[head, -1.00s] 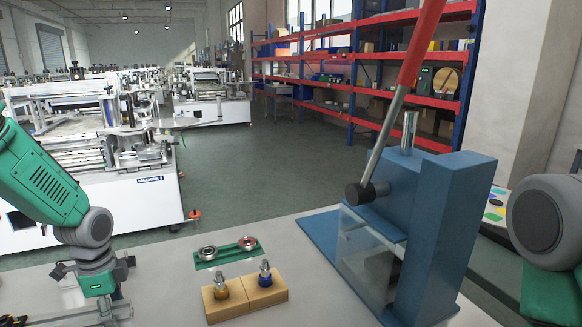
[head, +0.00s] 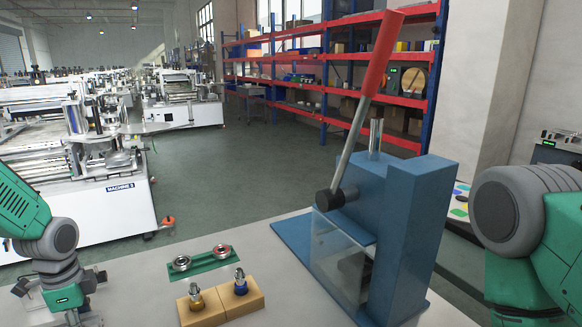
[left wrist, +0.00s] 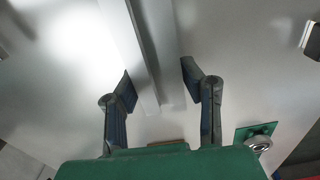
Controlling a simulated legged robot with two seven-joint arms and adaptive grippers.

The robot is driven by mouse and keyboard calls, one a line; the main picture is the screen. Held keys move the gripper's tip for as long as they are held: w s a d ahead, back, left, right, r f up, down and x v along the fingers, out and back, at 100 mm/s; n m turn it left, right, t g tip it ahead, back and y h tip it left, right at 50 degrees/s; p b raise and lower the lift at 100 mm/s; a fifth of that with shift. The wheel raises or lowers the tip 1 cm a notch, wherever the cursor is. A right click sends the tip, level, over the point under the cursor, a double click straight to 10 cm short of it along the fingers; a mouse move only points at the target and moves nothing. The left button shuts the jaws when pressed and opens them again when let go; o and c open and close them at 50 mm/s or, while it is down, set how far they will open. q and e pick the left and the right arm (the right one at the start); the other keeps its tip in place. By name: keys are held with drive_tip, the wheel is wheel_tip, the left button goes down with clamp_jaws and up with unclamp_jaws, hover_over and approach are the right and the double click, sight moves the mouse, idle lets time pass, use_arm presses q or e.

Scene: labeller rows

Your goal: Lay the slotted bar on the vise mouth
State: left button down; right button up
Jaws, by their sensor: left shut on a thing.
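The slotted bar (left wrist: 128,48) is a long pale grey metal piece with a darker lengthwise channel, running from the top of the left wrist view down between the fingers. My left gripper (left wrist: 158,79) is shut on it, one dark finger on each side.
A blue lever press (head: 410,230) with a clear guard stands on the grey table (head: 140,275). Left of it are tan blocks (head: 222,302) with two studs and a green plate (head: 203,264) with two rings. Red-and-blue shelves (head: 330,85) stand behind.

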use_arm(q)
drive_tip(key=shift+r+p, duration=2.95)
drive_tip(key=shift+r, duration=0.25)
drive_tip(key=shift+w+d+f, duration=0.1)
